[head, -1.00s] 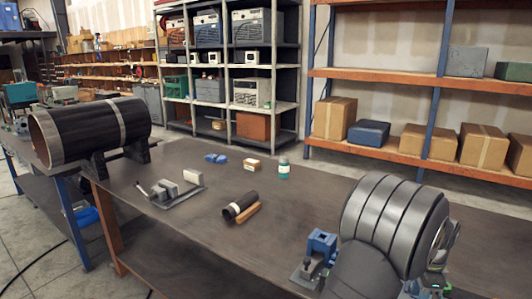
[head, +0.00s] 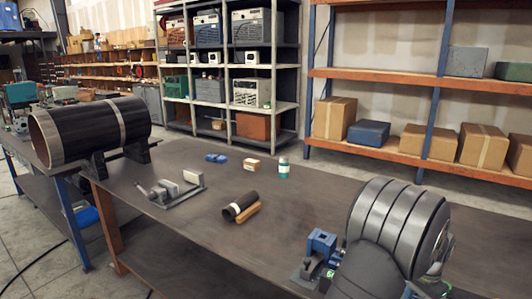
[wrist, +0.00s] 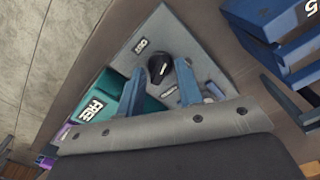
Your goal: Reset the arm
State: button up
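In the wrist view my gripper (wrist: 160,78) shows two blue fingers, clearly apart. A black knob (wrist: 160,67) on a grey plate (wrist: 150,35) shows in the gap between them; I cannot tell how far beyond the fingertips it lies. No object is visibly clamped. A teal block (wrist: 108,92) with a label is beside the left finger. In the head view my own dark arm fills the lower right, over the bench (head: 290,225), and hides the gripper.
A blue clamp-like fixture (head: 321,242) stands close left of my arm. A short black pipe (head: 240,206) rests by a wooden block (head: 248,213). A teal-labelled bottle (head: 284,169) stands behind. A large black pipe (head: 90,130) sits on supports at left. The middle bench has bare room.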

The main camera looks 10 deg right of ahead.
jog(key=n, duration=0.6)
dwell(0.4)
dwell(1.2)
jog(key=o, duration=0.8)
jog(key=shift+w+r, duration=0.1)
jog(key=shift+r, duration=0.2)
jog(key=shift+c, duration=0.2)
jog(key=o, duration=0.7)
jog(key=r+t, duration=0.1)
jog(key=r+t+h, duration=0.1)
jog(key=r, duration=0.1)
jog(key=shift+w, duration=0.4)
notch_tip(320, 180, up, 10)
jog(key=t+h, duration=0.4)
jog(key=h, duration=0.1)
jog(key=x, duration=1)
jog(key=shift+s+d+f, duration=0.2)
jog(key=shift+s+d, duration=0.05)
